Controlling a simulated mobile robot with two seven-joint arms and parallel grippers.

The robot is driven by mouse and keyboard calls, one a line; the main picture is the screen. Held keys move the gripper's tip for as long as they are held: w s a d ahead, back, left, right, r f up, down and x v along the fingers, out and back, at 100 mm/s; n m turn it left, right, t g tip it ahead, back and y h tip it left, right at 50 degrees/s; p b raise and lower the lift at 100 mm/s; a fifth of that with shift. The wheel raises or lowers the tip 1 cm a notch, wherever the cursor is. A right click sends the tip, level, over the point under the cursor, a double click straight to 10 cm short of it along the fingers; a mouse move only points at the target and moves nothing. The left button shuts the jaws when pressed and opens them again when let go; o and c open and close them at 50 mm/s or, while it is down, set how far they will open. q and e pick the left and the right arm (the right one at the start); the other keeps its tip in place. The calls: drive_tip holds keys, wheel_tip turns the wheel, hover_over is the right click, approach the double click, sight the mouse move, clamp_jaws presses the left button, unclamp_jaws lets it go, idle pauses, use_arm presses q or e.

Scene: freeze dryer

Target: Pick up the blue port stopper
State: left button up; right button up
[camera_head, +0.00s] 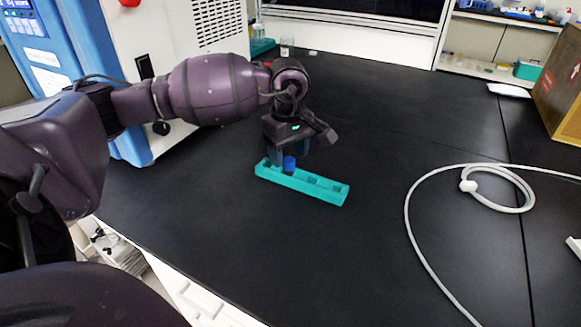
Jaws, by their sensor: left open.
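The blue port stopper (289,164) stands upright in a teal rack (325,193) on the black bench, towards the rack's left end. My left gripper (288,157) points down over that end of the rack, with its fingers around or just beside the stopper. It is open. I cannot tell whether a finger touches the stopper. The other slots of the rack to the right look empty. My right gripper does not show.
A white cable (412,235) lies coiled on the bench at the right. A blue and white machine (125,55) stands at the left behind my arm. A cardboard box (560,90) is at the far right. The bench (400,120) behind the rack is clear.

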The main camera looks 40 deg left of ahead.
sight(289, 159)
use_arm(q)
wheel_tip(289, 159, down, 4)
drive_tip(key=shift+w+r, duration=0.1)
drive_tip(key=shift+r, duration=0.25)
clamp_jaws()
